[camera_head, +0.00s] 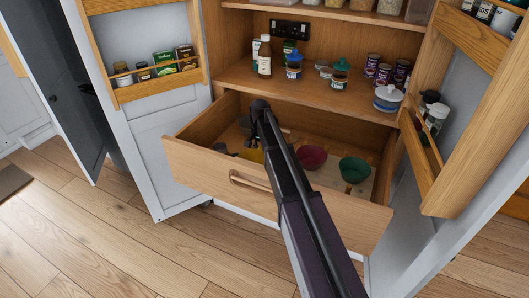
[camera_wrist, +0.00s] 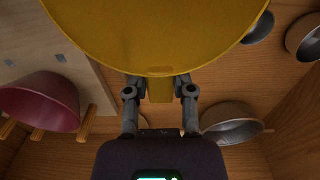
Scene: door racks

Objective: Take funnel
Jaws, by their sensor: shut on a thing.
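A yellow funnel (camera_wrist: 155,35) fills the top of the wrist view, its wide round body close to the camera. My gripper (camera_wrist: 160,88) is shut on a narrow yellow part below the rim, between its two fingers. In the head view the funnel (camera_head: 252,155) shows only as a small yellow patch inside the open drawer (camera_head: 205,168), mostly hidden behind my arm. I cannot tell whether it touches the drawer floor.
A red bowl (camera_head: 311,158) and a green bowl (camera_head: 354,169) sit in the drawer to the right. A grey metal vessel (camera_wrist: 230,122) is near my gripper. The shelf above holds jars and bottles. Open cabinet doors with racks stand on both sides.

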